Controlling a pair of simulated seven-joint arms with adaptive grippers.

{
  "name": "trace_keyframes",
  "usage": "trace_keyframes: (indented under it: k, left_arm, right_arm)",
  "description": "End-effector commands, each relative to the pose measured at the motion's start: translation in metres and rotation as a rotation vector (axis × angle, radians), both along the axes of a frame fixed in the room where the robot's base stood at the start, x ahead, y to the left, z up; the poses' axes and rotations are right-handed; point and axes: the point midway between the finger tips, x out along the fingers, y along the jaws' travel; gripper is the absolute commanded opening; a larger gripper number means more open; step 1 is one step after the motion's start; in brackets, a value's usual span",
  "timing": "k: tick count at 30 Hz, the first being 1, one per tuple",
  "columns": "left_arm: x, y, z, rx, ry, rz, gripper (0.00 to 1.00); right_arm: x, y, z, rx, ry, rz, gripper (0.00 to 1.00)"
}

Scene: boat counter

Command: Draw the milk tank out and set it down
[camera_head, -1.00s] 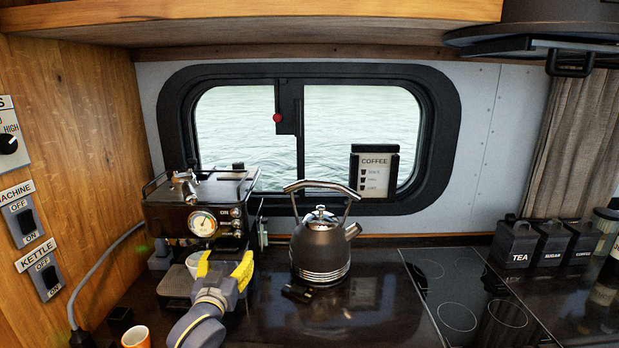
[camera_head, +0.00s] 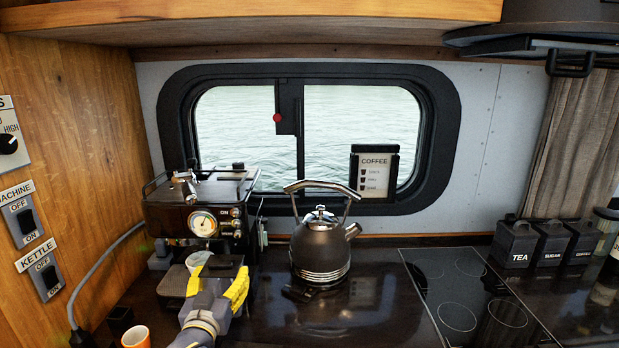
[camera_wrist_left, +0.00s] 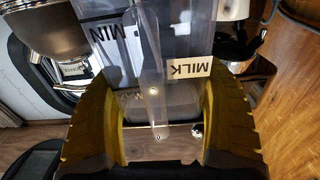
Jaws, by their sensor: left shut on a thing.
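The milk tank (camera_wrist_left: 190,68) is a clear container with a MILK label and a MIN mark; it fills the middle of the left wrist view. My left gripper (camera_wrist_left: 160,125) has its yellow-padded fingers on either side of the tank and is shut on it. In the head view my left gripper (camera_head: 217,284) is in front of the coffee machine (camera_head: 200,215), at its lower right. The tank is mostly hidden there by the gripper, and I cannot tell its distance from the machine. My right gripper is not in view.
A white cup (camera_head: 197,261) is under the machine's front. A dark kettle (camera_head: 320,248) stands close to the right. An orange cup (camera_head: 136,338) is at the front left. Dark counter (camera_head: 375,300) is clear right of the kettle, before the hob (camera_head: 455,290).

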Motion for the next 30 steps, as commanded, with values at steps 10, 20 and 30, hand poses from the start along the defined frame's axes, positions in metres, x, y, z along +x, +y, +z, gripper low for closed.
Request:
trace_keyframes:
  k: [10, 20, 30]
  left_arm:
    - [-0.021, 0.000, 0.001, -0.001, -0.002, 0.000, 0.33]
    - [-0.040, 0.000, 0.001, -0.001, -0.002, 0.000, 0.33]
    - [-0.051, 0.000, 0.001, -0.001, -0.002, 0.000, 0.33]
  right_arm:
    - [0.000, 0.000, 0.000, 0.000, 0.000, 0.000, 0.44]
    - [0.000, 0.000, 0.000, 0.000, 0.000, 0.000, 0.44]
    - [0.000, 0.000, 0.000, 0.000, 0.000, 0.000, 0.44]
